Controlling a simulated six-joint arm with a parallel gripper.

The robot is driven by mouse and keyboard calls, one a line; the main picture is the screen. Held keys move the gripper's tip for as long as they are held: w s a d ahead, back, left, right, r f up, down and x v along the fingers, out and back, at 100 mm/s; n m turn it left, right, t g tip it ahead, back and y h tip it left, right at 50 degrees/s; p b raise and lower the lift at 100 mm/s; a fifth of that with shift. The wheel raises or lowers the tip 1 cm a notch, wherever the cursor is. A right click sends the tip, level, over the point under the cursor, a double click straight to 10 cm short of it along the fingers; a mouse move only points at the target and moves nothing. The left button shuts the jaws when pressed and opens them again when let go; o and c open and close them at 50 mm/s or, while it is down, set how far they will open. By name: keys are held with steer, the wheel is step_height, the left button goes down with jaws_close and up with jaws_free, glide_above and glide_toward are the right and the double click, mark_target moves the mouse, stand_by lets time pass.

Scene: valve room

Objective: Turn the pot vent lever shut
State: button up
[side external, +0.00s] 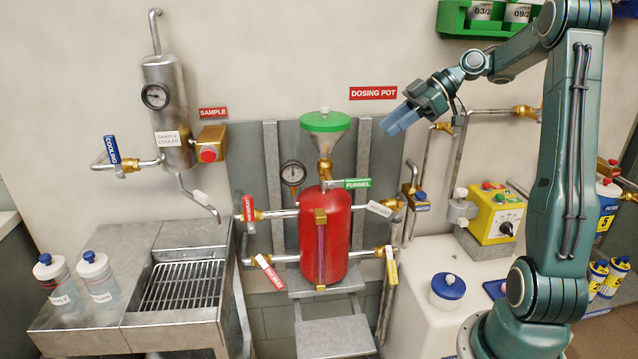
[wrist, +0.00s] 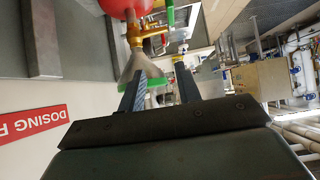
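The pot vent lever (side external: 379,209) has a white handle marked POT VENT. It sits on the upper right pipe of the red dosing pot (side external: 325,235), slanting slightly down to the right, roughly along the pipe. A brass valve body (side external: 394,204) shows at its right end. My gripper (side external: 390,124) is up and right of the lever, in front of the wall, apart from it. In the wrist view my gripper (wrist: 160,88) has its fingers spread with nothing held. The grey funnel (wrist: 138,62) shows beyond the fingers there. I cannot make out the pot vent lever in the wrist view.
The green-lidded funnel (side external: 325,122) stands above the pot, left of my gripper. The green FUNNEL lever (side external: 357,183) is above the vent lever, and a yellow lever (side external: 391,265) is below. The blue WATER valve (side external: 421,197) and pipes stand close right. Open air lies before the pot.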

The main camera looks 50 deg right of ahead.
steer(key=shift+w+f, duration=0.1)
steer(key=g+h, duration=0.7)
glide_above(379, 204)
step_height(379, 204, down, 7)
steer(key=shift+r, duration=0.2)
stand_by(0.5)
steer(key=shift+f, duration=0.2)
step_height(379, 204, down, 14)
steer(key=shift+r, duration=0.25)
stand_by(0.5)
jaws_close()
